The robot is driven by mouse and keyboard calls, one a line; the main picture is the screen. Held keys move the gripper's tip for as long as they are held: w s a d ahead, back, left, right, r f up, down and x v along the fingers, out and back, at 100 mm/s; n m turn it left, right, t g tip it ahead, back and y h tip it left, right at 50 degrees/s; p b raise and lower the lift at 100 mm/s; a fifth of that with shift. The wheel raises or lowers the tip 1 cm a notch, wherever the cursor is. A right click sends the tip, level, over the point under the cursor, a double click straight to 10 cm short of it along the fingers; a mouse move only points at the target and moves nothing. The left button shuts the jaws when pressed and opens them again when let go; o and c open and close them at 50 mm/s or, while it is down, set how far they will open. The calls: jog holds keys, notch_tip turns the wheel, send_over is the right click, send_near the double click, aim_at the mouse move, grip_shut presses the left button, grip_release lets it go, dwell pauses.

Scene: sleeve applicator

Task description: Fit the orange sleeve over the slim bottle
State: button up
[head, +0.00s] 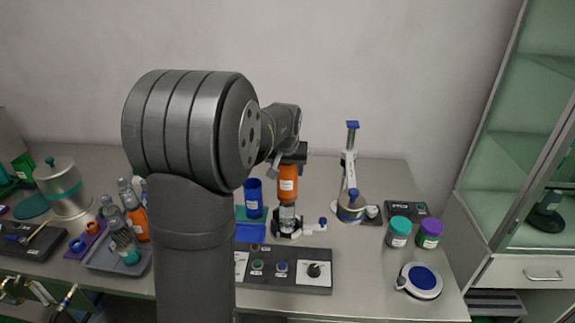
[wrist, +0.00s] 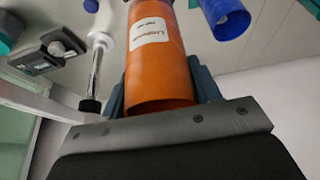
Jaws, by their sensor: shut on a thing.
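The orange sleeve (head: 288,184) is an upright tube with a white label, and it also shows large in the wrist view (wrist: 158,75). My gripper (head: 290,160) is shut on the sleeve near its upper end; in the wrist view its dark fingers (wrist: 160,95) flank the tube. Directly below the sleeve, a clear slim bottle (head: 286,217) stands in a dark-and-white holder (head: 287,234). The sleeve's lower edge is at the bottle's top in the head view; I cannot tell whether it rests on it, surrounds it or stays apart.
A blue cup (head: 253,198) stands close left of the sleeve. A white stand with a blue top (head: 350,165) rises to the right. A control panel (head: 290,270) lies in front. Teal-lidded (head: 399,232) and purple-lidded (head: 430,234) jars stand further right. My arm hides part of the table's left side.

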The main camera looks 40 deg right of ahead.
aim_at(287, 188)
jog(key=shift+f, duration=3.1)
jog(key=o, duration=1.4)
notch_tip(287, 188, up, 11)
notch_tip(287, 188, down, 7)
jog(key=shift+f, duration=0.2)
